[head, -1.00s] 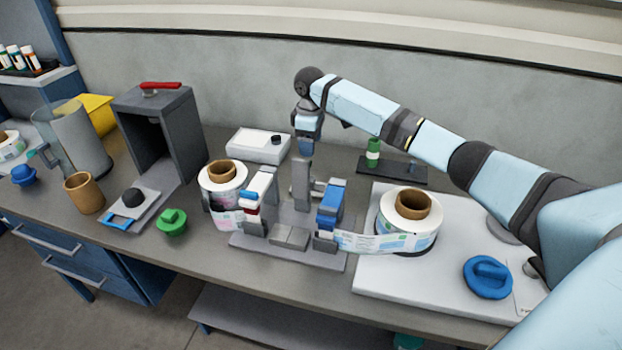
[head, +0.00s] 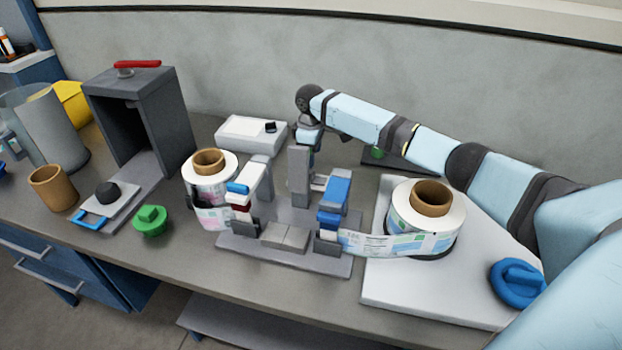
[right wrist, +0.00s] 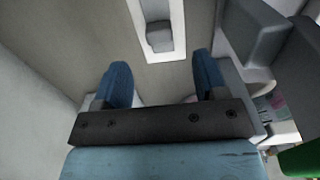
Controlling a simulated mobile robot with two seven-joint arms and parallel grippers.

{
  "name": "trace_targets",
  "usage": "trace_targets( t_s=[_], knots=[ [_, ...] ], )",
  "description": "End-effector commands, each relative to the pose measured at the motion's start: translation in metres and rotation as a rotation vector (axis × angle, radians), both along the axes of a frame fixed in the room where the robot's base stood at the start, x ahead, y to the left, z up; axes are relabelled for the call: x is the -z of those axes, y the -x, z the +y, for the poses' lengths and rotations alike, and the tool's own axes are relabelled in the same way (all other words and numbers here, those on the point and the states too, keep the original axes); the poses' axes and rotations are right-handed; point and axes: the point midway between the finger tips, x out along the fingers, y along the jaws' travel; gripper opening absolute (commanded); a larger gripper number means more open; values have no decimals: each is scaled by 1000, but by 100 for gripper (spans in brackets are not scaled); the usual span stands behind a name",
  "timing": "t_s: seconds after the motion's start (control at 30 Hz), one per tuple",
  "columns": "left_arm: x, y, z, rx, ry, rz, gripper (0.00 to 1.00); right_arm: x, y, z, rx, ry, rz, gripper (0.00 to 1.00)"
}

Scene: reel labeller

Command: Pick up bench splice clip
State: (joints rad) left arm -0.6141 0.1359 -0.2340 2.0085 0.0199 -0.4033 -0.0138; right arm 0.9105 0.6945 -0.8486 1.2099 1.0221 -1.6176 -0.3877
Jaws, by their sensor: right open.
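A small dark block (head: 270,127) sits on a white flat box (head: 238,134) at the back of the bench; it may be the bench splice clip, but I cannot be sure. In the right wrist view a grey block (right wrist: 159,37) on a white strip lies beyond the fingertips. My right gripper (right wrist: 162,72) is open and empty, with its two blue fingers apart. In the head view the right gripper (head: 311,143) is low behind a grey post, right of the white box; the post partly hides its fingers. My left gripper is not in view.
The splice fixture (head: 283,255), with grey posts and blue-topped clamps (head: 333,196), stands in front of my right gripper. Label reels flank it on the left (head: 210,182) and right (head: 450,215). A grey open box (head: 165,110) stands further left.

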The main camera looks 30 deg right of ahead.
Motion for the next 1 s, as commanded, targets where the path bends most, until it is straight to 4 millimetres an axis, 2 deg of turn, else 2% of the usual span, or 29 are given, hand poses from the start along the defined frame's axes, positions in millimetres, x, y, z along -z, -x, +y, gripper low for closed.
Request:
trace_targets(
  t_s=[0.1, 0.27, 0.6, 0.87, 0.9, 1.0],
  knots=[
    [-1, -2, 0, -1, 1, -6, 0, 15, 0, 0, 1, 0, 1, 66],
    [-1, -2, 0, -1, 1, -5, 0, 25, 0, 0, 0, 1, 1, 66],
    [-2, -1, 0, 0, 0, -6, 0, 69, -1, -2, 0, 1, 2, 66],
    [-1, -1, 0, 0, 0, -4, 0, 73, -1, -2, 0, 1, -1, 66],
    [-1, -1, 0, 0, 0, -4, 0, 73, -1, -2, 0, 1, -1, 64],
    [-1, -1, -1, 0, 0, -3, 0, 73, -1, -2, 0, 1, -1, 41]
  ],
)
